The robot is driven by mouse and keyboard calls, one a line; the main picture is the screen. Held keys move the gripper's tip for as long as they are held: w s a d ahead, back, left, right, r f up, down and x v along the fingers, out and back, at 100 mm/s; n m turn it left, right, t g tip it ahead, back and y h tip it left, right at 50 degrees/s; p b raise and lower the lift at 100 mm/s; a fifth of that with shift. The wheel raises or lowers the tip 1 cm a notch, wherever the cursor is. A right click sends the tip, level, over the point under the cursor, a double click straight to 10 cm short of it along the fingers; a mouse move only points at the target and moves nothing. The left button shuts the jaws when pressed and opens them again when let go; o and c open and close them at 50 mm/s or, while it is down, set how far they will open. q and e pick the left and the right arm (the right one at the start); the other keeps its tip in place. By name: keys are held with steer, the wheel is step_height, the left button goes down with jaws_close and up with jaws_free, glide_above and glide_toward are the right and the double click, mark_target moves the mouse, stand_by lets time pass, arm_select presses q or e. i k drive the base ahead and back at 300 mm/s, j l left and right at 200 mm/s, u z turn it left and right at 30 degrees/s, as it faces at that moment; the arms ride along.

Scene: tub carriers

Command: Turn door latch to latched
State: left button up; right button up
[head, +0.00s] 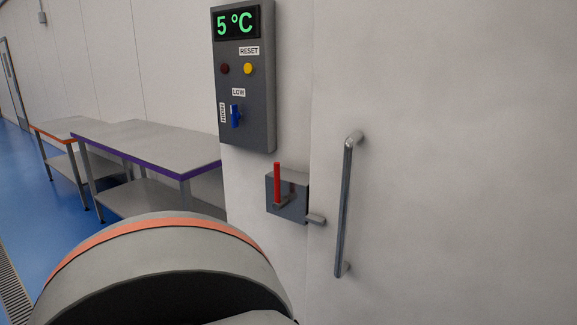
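The door latch is a small grey box (288,205) on the wall at the left edge of the white door (450,170). Its red lever (277,184) points straight up. A short grey bolt (316,219) sticks out at the box's lower right, at the door's edge. A long vertical metal handle (344,210) is on the door to the right of the latch. A large rounded grey part with an orange band, likely my own arm, fills the lower left. Neither of my grippers shows in the head view.
A dark control panel (262,100) reading 5 °C hangs above the latch, with a blue switch (236,115), a red button and a yellow button. A purple-edged table (150,142) and an orange-edged table (62,127) stand at left. Blue floor (25,190) is clear at far left.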

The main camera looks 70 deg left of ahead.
mark_target(279, 203)
steer(key=k+j+z, duration=0.2)
steer(key=j, duration=0.25)
steer(key=k+j+z, duration=0.25)
steer(key=j, duration=0.15)
steer(key=k+j+z, duration=0.1)
steer(key=k+j, duration=0.15)
steer(key=j, duration=0.15)
steer(key=k+j+z, duration=0.1)
steer(key=k+j, duration=0.15)
steer(key=j, duration=0.15)
steer(key=k+j, duration=0.3)
steer(key=j, duration=0.15)
steer(key=k+j, duration=0.25)
steer(key=j, duration=0.2)
steer(key=k+j, duration=0.3)
steer(key=j, duration=0.15)
steer(key=i, duration=0.35)
